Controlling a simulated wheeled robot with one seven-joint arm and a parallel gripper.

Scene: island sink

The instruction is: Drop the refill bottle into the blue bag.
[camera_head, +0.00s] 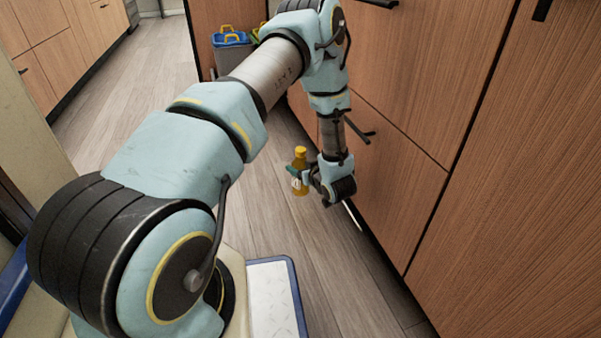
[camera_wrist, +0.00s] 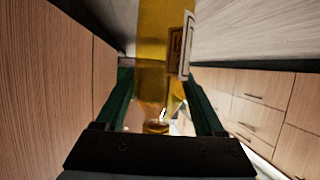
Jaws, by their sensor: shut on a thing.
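The refill bottle (camera_head: 300,172) is yellow-amber with a yellow cap and a pale label. It stands roughly upright in the head view, held above the wooden floor. My gripper (camera_head: 302,178) is shut on it, beside the cabinet fronts. In the wrist view the bottle (camera_wrist: 165,50) fills the upper middle, between the two green fingers of my gripper (camera_wrist: 160,100). The blue bag (camera_head: 231,40) stands at the back, with a blue rim and yellow handles, apart from the bottle. My arm passes close in front of it, and its inside cannot be seen.
Wooden cabinets (camera_head: 480,150) with dark handles line the right side, close to my gripper. A green and yellow item (camera_head: 257,33) is partly visible beside the blue bag. Open wooden floor (camera_head: 135,75) lies to the left, with more cabinets (camera_head: 50,45) at the far left.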

